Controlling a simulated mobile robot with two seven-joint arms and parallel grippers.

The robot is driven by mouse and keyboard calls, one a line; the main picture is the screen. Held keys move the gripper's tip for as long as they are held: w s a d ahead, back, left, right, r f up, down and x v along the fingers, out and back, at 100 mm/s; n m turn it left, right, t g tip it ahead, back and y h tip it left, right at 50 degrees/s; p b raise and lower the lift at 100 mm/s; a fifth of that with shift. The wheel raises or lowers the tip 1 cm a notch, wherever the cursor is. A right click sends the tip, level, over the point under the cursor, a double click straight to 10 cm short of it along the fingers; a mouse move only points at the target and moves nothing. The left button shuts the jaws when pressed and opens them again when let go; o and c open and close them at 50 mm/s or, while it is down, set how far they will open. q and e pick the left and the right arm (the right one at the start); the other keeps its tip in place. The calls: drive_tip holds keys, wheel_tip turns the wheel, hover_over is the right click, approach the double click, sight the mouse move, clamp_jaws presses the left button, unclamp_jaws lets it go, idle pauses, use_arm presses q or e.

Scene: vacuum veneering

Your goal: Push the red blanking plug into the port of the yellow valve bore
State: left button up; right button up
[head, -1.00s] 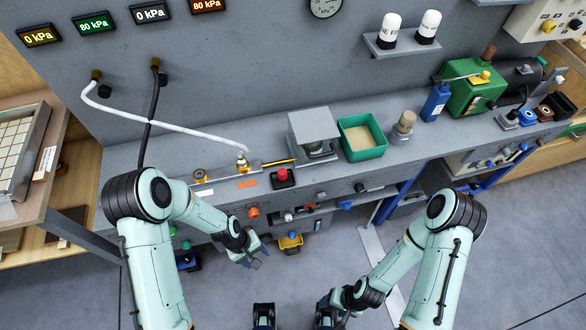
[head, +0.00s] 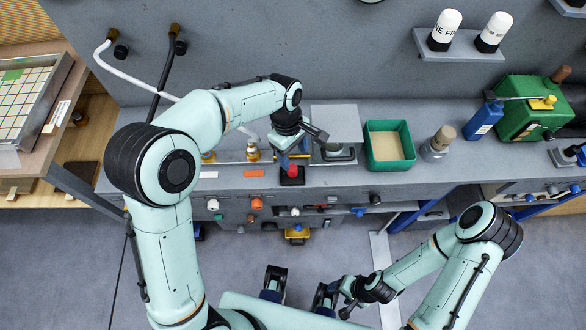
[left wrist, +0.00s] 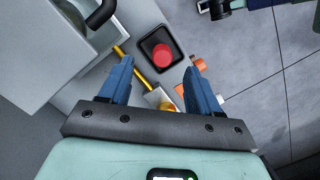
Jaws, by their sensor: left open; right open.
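A red round piece (head: 291,171), which looks like the red plug, sits in a black square holder (head: 292,181) at the bench's front edge. In the left wrist view the red plug (left wrist: 162,54) shows beyond and between the fingertips, untouched. My left gripper (head: 304,149) is open and empty above and just behind the holder; its blue fingers (left wrist: 160,65) point toward it. Brass-yellow fittings (head: 253,151) stand left of the holder, partly behind my left arm. A yellow block (head: 297,233) shows under the bench. I cannot tell which is the valve bore. My right gripper (head: 347,303) is low over the floor, open.
A grey press-like block (head: 336,124) and a green tray (head: 368,151) stand right of the holder. A jar (head: 438,143) stands farther right. Knobs and ports, white, orange (head: 257,203) and blue, stick out of the bench front. Hoses hang from the wall.

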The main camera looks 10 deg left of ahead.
sight(292, 167)
use_arm(q)
drive_tip(key=f, duration=0.3)
drive_tip(key=shift+d, duration=0.2)
drive_tip(key=f, duration=0.4)
drive_tip(key=shift+s+a+f+b, duration=0.15)
drive_tip(key=shift+s+a+b, duration=0.1)
drive_tip(key=shift+a+b, duration=0.05)
drive_tip(key=shift+f, duration=0.45)
drive_tip(key=shift+d, duration=0.1)
clamp_jaws()
